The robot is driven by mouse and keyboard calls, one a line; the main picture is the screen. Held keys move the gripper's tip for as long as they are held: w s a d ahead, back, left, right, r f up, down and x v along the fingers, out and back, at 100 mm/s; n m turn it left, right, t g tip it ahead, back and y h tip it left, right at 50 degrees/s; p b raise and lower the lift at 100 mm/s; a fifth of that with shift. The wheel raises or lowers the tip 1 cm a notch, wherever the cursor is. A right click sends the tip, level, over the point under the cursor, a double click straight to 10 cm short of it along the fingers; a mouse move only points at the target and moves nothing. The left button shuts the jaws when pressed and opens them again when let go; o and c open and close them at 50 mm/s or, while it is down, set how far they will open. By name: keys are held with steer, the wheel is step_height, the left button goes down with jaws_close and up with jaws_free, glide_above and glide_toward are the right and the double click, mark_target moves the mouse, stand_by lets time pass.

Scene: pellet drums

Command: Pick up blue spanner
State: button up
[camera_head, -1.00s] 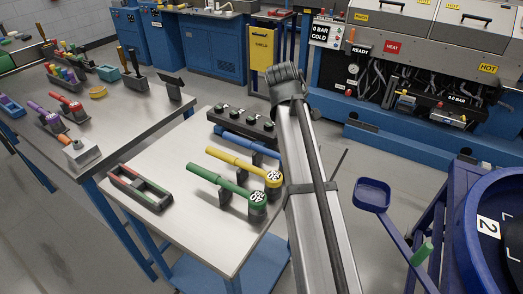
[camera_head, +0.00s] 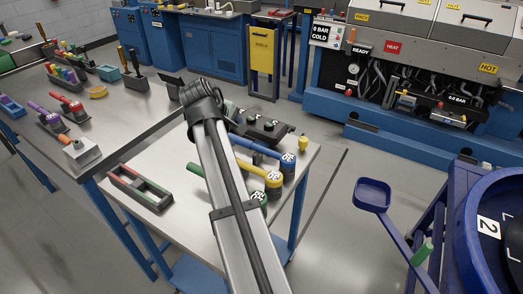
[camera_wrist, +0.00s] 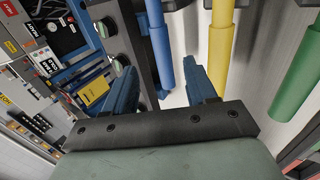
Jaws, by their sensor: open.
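The blue spanner (camera_head: 262,150) lies on the near table, its round head marked 20 at the right end. A yellow spanner (camera_head: 248,169) lies in front of it and a green one is mostly hidden by my arm. In the wrist view my gripper (camera_wrist: 161,72) is open and empty. The blue spanner's handle (camera_wrist: 158,40) appears between its two blue fingers, and the yellow handle (camera_wrist: 220,55) is just right of the right finger. I cannot tell how much height separates fingers and handle.
A black rack (camera_head: 265,127) stands behind the blue spanner, and a small yellow piece (camera_head: 303,143) at the table's right edge. A grey tray (camera_head: 140,187) with green and red strips lies left. The green handle (camera_wrist: 298,80) is right in the wrist view.

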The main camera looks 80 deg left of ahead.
mark_target(243, 141)
steer(key=shift+d+x, duration=0.1)
steer(key=shift+x, duration=2.15)
steer(key=shift+d+x, duration=0.15)
steer(key=shift+x, duration=2.15)
steer(key=shift+f, duration=0.1)
jaws_close()
